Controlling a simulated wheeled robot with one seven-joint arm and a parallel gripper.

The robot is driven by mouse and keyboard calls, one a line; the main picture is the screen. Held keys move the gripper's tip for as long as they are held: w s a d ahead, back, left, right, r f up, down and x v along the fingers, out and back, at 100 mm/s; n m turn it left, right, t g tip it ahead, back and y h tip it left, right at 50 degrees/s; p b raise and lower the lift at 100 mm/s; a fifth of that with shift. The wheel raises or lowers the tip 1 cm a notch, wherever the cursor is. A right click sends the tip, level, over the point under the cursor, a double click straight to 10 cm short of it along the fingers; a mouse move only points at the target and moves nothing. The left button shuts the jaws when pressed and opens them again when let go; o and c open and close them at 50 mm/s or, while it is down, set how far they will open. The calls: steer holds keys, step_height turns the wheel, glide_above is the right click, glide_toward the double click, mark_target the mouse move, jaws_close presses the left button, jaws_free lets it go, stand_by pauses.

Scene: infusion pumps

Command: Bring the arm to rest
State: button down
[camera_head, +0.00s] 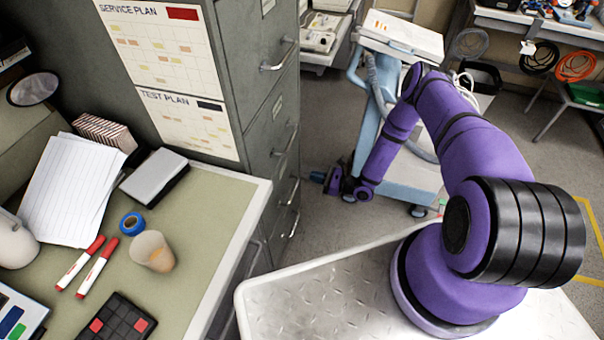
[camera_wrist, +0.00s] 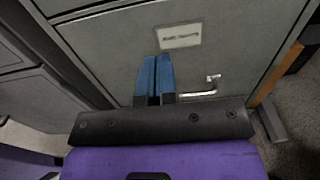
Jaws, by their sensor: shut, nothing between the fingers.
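My purple arm rises from the metal deck of my base in the head view and bends down beyond the deck. Its end, my gripper (camera_head: 319,176), hangs low in front of the grey filing cabinet, left of the pale blue cart. In the wrist view my gripper (camera_wrist: 152,64) shows two blue fingers close together, shut and empty. They point toward a grey panel (camera_wrist: 105,55) with a label (camera_wrist: 180,36) and a small handle (camera_wrist: 212,82). I cannot tell whether the fingertips touch the panel.
The blue cart (camera_head: 408,185) stands close behind my arm. Bare floor (camera_head: 320,120) lies between cabinet and cart. A workbench (camera_head: 540,28) is at the back right.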

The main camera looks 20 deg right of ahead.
steer(key=shift+v, duration=1.1)
steer(key=w+r+n+g+y, duration=0.15)
steer(key=r+n+g, duration=0.3)
steer(key=r, duration=0.65)
steer(key=w+r+n+g, duration=0.3)
steer(key=r+n, duration=0.2)
steer(key=r, duration=0.5)
steer(key=s+a+r+n+g+h, duration=0.1)
steer(key=s+r+n+g+h, duration=0.15)
steer(key=r, duration=0.75)
steer(key=s+a+r+n+g+h, duration=0.15)
steer(key=r+n, duration=0.25)
steer(key=r, duration=0.7)
steer(key=s+r+n+h, duration=0.5)
steer(key=s+r+h, duration=0.2)
steer(key=s+r, duration=0.8)
steer(key=s+d+r+n+t+h, duration=0.2)
steer(key=s+r+t, duration=0.1)
steer(key=s+r, duration=0.2)
steer(key=s+d+r+n+t+h, duration=0.2)
steer(key=s+r, duration=0.3)
steer(key=s, duration=0.5)
steer(key=shift+s+d+r+t+h, duration=0.15)
steer(key=shift+s+d+t+h, duration=0.05)
steer(key=shift+d+t+h, duration=0.4)
steer(key=shift+a, duration=0.1)
